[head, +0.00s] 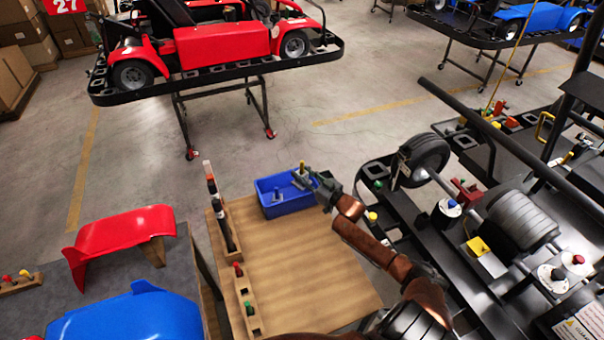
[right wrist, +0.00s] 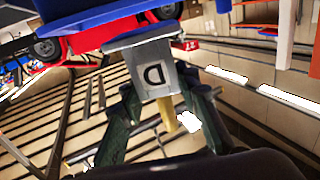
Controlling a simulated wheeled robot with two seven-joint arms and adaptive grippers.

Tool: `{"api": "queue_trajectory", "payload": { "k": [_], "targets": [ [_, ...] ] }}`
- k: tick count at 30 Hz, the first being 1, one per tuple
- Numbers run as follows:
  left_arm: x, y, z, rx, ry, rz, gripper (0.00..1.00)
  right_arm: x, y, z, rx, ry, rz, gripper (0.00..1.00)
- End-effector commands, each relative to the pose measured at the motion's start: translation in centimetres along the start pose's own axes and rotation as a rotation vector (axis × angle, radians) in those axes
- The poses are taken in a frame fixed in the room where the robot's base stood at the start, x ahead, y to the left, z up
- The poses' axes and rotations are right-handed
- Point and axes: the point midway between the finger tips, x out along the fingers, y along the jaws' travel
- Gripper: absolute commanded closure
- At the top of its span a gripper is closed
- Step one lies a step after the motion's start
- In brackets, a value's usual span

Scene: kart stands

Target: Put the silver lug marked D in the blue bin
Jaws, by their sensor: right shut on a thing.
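The silver lug marked D (right wrist: 155,76) is between the fingers of my right gripper (right wrist: 160,108), its letter facing the wrist camera. A yellow stem (right wrist: 167,114) sits between the fingertips. In the head view the yellow stem (head: 302,166) stands above the right part of the blue bin (head: 289,209), with my right gripper (head: 310,181) shut on the lug there. The bin rests at the far end of the wooden table. A small dark upright piece shows inside the bin. My left gripper is not in view.
The wooden table (head: 310,285) is mostly bare in front of the bin. A wooden rack (head: 229,225) with coloured-topped pieces lines its left edge. A kart stand with wheel parts (head: 430,225) is close on the right; red and blue panels lie left.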

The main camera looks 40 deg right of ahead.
Motion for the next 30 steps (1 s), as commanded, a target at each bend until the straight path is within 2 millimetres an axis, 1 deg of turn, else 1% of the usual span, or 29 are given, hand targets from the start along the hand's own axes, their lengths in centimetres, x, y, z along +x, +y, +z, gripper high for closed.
{"api": "queue_trajectory", "payload": {
  "k": [2, 14, 17, 18, 25, 30],
  "targets": [
    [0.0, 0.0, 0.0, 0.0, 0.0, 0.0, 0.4, 0.0, 0.0, -0.1, -0.001, 0.003, -0.001, 1.0],
    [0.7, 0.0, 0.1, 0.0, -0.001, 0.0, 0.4, 0.0, 0.0, 1.0, 0.0, 0.002, 0.0, 1.0],
    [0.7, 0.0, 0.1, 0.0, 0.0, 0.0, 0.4, 0.0, 0.0, 1.0, 0.0, 0.003, 0.0, 1.0],
    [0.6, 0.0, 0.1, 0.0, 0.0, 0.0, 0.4, 0.0, 0.0, 1.2, 0.0, -0.001, 0.0, 0.69],
    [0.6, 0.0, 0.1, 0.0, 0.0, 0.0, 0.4, 0.0, 0.0, 1.2, 0.0, -0.001, 0.0, 0.53],
    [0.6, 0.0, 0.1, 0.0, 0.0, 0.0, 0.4, 0.0, 0.0, 1.2, 0.0, -0.001, 0.001, 0.53]
  ]
}}
